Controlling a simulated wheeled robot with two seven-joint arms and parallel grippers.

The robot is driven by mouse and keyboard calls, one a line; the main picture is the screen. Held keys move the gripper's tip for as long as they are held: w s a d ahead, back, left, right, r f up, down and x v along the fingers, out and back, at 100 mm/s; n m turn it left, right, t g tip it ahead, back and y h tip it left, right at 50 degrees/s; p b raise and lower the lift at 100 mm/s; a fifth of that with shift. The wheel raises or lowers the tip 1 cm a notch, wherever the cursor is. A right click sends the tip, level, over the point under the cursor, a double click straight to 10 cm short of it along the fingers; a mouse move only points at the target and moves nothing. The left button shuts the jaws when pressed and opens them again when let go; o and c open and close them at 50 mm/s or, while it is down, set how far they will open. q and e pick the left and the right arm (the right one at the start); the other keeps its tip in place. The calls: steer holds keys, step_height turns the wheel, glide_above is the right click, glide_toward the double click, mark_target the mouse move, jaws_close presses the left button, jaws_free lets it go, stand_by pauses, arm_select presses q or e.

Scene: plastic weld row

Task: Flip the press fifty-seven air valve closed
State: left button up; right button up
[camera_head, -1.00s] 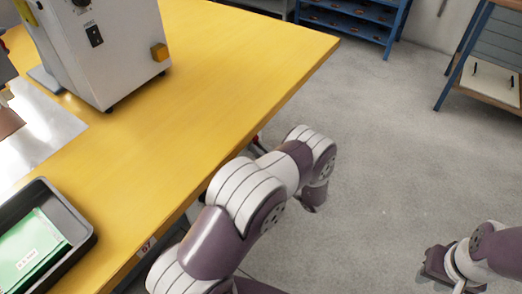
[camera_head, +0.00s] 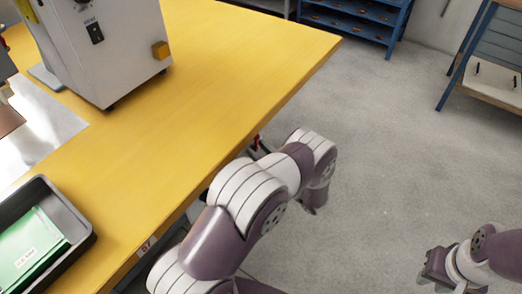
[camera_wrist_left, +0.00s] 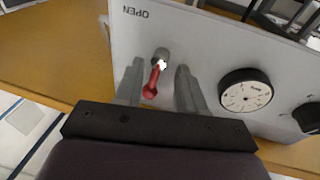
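A light grey panel (camera_wrist_left: 215,45) fills much of the left wrist view, with the word OPEN upside down at its upper left. The valve's red lever (camera_wrist_left: 151,82) hangs from a metal stem on this panel. My left gripper (camera_wrist_left: 160,72) is open, with its fingers on either side of the red lever and gaps beside it. In the head view my left arm (camera_head: 250,200) reaches along the table's edge, and I cannot make out its fingertips. My right gripper (camera_head: 436,268) is at the lower right, over the floor, too small to judge its fingers.
A black gauge (camera_wrist_left: 245,90) and a dark knob (camera_wrist_left: 308,117) are right of the lever. On the yellow table (camera_head: 220,75) stand a grey machine (camera_head: 125,60) and a black tray (camera_head: 78,222) with a green booklet. A small red part (camera_head: 256,142) shows at the table's edge. Open floor lies right.

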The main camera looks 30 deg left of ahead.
arm_select(q)
steer(key=shift+d+r, duration=0.1)
steer(key=shift+r, duration=0.05)
steer(key=p+v, duration=0.1)
steer(key=v, duration=1.1)
steer(key=shift+d, duration=0.25)
step_height(320, 180, up, 4)
steer(key=m+h+p, duration=0.1)
steer(key=p, duration=0.3)
steer(key=b+x, duration=0.2)
steer(key=x, duration=1)
steer(key=shift+w+a+f, duration=0.15)
steer(key=shift+a+f, duration=0.1)
steer(key=shift+f, duration=0.2)
steer(key=shift+c, duration=0.3)
